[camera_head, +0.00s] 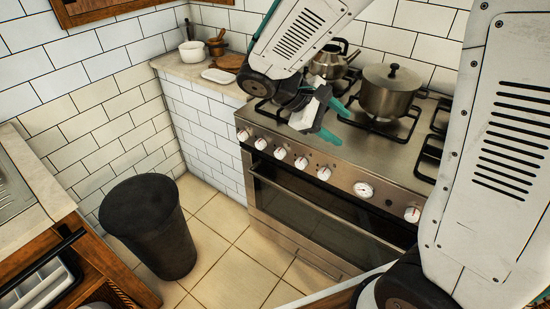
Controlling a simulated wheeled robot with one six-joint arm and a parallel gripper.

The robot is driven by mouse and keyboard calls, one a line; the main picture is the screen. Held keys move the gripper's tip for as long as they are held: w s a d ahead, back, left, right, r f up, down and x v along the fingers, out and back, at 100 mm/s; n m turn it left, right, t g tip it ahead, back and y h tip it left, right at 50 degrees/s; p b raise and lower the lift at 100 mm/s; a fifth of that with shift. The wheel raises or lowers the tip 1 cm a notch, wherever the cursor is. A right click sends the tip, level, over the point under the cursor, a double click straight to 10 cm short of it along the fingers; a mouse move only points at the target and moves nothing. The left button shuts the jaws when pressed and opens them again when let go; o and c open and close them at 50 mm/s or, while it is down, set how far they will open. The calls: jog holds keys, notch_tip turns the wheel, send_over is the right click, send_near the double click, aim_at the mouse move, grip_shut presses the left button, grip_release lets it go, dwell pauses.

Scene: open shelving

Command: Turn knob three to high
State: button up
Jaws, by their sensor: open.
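A steel stove (300,220) has a row of white round knobs along its front panel. Counting from the left, the third knob (280,153) shows clear of my arm; its exact setting is too small to read. My gripper (334,121) has teal fingers and is open and empty. It is above the front edge of the cooktop, to the right of and higher than the third knob in the picture, and apart from the knobs.
A steel pot (389,91) and a kettle (328,63) stand on the burners behind my gripper. A round dial (363,189) and another knob (412,214) are further right on the panel. A dark bin (150,225) stands left on the tiled floor. The floor before the stove is clear.

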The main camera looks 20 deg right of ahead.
jog(key=w+a+f+n+t+h, duration=0.4)
jog(key=w+a+f+n+h, duration=0.15)
jog(key=w+f, duration=0.55)
jog(key=n+t, duration=0.8)
jog(key=n, duration=0.1)
send_near(277, 156)
jog(key=d, duration=0.1)
jog(key=x, duration=0.8)
jog(key=shift+w+a, duration=0.1)
jog(key=shift+w, duration=0.05)
jog(key=c, duration=1)
